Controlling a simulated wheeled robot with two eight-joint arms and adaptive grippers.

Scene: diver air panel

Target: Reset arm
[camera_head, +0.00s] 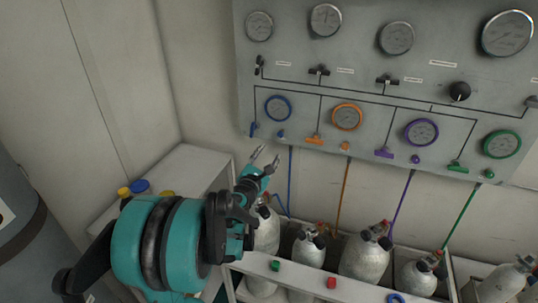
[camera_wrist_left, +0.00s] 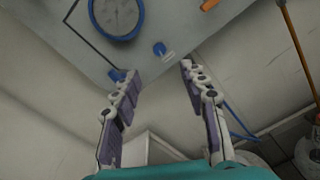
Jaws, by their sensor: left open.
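My left arm is teal and black and comes in from the lower left in the head view. Its gripper (camera_head: 265,157) is open and empty, just below the blue section of the air panel (camera_head: 300,117). In the left wrist view, the two fingers (camera_wrist_left: 158,82) are spread apart with nothing between them. The panel's lower edge, the blue-ringed gauge (camera_wrist_left: 116,16) and a small blue knob (camera_wrist_left: 159,48) show beyond the fingertips. A blue lever (camera_wrist_left: 117,75) shows by the left fingertip; I cannot tell whether they touch. My right gripper is not in view.
Several grey cylinders (camera_head: 364,259) stand in a rack below the panel, joined by blue, orange, purple and green hoses. A white cabinet (camera_head: 185,170) with yellow and blue-capped items stands behind my left arm. A red and a green cap lie on the rack's front ledge (camera_head: 300,277).

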